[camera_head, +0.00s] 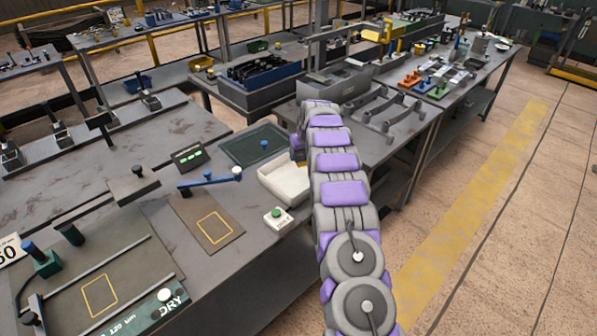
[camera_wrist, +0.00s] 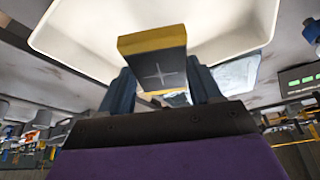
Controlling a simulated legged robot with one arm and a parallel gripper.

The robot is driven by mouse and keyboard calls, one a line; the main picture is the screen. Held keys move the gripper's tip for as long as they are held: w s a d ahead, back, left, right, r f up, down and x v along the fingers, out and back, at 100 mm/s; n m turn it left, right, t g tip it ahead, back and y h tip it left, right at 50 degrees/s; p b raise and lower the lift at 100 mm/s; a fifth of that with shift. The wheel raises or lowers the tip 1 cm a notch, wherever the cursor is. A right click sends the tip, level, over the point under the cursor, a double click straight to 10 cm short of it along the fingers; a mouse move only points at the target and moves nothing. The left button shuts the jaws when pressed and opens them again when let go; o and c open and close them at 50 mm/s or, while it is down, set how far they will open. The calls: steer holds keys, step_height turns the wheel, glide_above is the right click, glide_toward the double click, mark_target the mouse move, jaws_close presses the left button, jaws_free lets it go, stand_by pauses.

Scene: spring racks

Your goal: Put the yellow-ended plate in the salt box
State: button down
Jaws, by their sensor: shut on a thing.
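A dark grey plate with yellow ends (camera_wrist: 155,68) is held between the two blue fingers of my gripper (camera_wrist: 162,90) in the wrist view. Its dark face bears a thin pale cross. The white salt box (camera_wrist: 60,35) fills much of the view behind the plate, and the plate overlaps its interior. The height of the plate over the box is hard to tell. In the head view the salt box (camera_head: 270,180) stands on the workbench left of my arm. There my gripper is mostly hidden by the arm, at the box's far right corner.
A dark green tray (camera_head: 243,150) with a blue knob lies behind the box. A white button box with a green button (camera_head: 278,214) stands in front. A blue-handled lever (camera_head: 210,181) and a green-lit display (camera_head: 188,157) are to the left. A grey handled rack (camera_head: 388,112) is at right.

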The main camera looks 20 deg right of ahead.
mark_target(303, 158)
step_height(303, 158, down, 4)
steer(key=shift+s+d+r+b, duration=0.1)
steer(key=shift+s+b, duration=0.05)
steer(key=shift+b, duration=0.25)
step_height(303, 158, down, 5)
steer(key=shift+f+b, duration=0.1)
steer(key=shift+b, duration=0.55)
steer(key=shift+c, duration=1)
jaws_free()
steer(key=p+v, duration=0.2)
steer(key=v, duration=1)
